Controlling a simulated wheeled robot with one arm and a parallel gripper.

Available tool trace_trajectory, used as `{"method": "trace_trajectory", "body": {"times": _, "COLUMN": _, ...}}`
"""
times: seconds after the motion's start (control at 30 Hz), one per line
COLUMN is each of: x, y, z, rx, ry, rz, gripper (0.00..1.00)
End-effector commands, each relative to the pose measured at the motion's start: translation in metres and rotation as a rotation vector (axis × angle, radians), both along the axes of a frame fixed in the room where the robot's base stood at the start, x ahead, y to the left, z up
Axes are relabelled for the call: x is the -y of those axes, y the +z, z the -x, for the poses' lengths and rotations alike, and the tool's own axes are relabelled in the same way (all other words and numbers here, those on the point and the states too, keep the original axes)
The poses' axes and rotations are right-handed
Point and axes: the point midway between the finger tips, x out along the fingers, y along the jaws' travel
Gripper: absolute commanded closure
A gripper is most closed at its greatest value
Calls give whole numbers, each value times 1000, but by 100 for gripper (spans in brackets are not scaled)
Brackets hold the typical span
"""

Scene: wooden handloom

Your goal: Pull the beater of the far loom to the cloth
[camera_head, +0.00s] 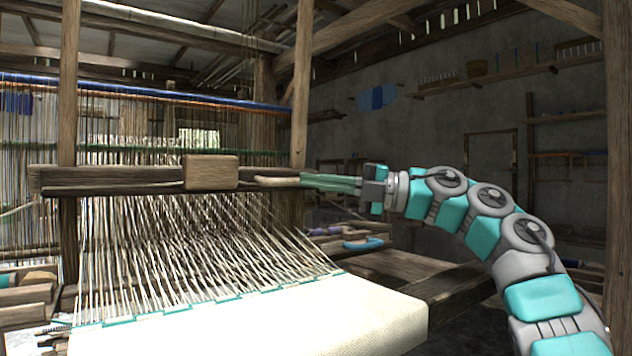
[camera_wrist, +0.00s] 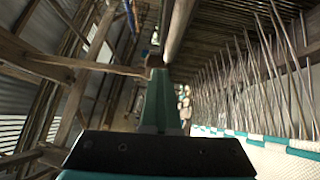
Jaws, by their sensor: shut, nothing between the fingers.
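The loom's beater (camera_head: 115,181) is a dark horizontal wooden beam across the warp threads, with a lighter block (camera_head: 211,172) at its middle. A pale rounded wooden piece (camera_head: 276,182) shows at its right end. The white cloth (camera_head: 330,318) with a teal edge lies below and nearer, with a gap of bare warp (camera_head: 190,240) between it and the beater. My gripper (camera_head: 304,181) reaches in from the right, its green fingers together and empty, tips at the pale piece. Whether they touch it I cannot tell. In the wrist view the fingers (camera_wrist: 158,75) point at wooden bars.
Upright loom posts (camera_head: 302,85) stand behind the fingertips and at the left (camera_head: 69,130). A side beam (camera_head: 445,287) runs beside the cloth under my arm. Wall shelves (camera_head: 500,75) are at the right.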

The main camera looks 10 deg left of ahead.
Motion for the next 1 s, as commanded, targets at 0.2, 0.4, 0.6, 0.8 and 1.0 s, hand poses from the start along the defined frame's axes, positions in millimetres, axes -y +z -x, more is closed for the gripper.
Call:
{"method": "trace_trajectory", "body": {"times": 0.2, "x": 0, "y": 0, "z": 0, "rx": 0, "ry": 0, "rz": 0, "gripper": 100}}
{"method": "trace_trajectory", "body": {"times": 0.4, "x": 0, "y": 0, "z": 0, "rx": 0, "ry": 0, "rz": 0, "gripper": 100}}
{"method": "trace_trajectory", "body": {"times": 0.6, "x": 0, "y": 0, "z": 0, "rx": 0, "ry": 0, "rz": 0, "gripper": 90}}
{"method": "trace_trajectory", "body": {"times": 0.8, "x": 0, "y": 0, "z": 0, "rx": 0, "ry": 0, "rz": 0, "gripper": 68}}
{"method": "trace_trajectory", "body": {"times": 1.0, "x": 0, "y": 0, "z": 0, "rx": 0, "ry": 0, "rz": 0, "gripper": 50}}
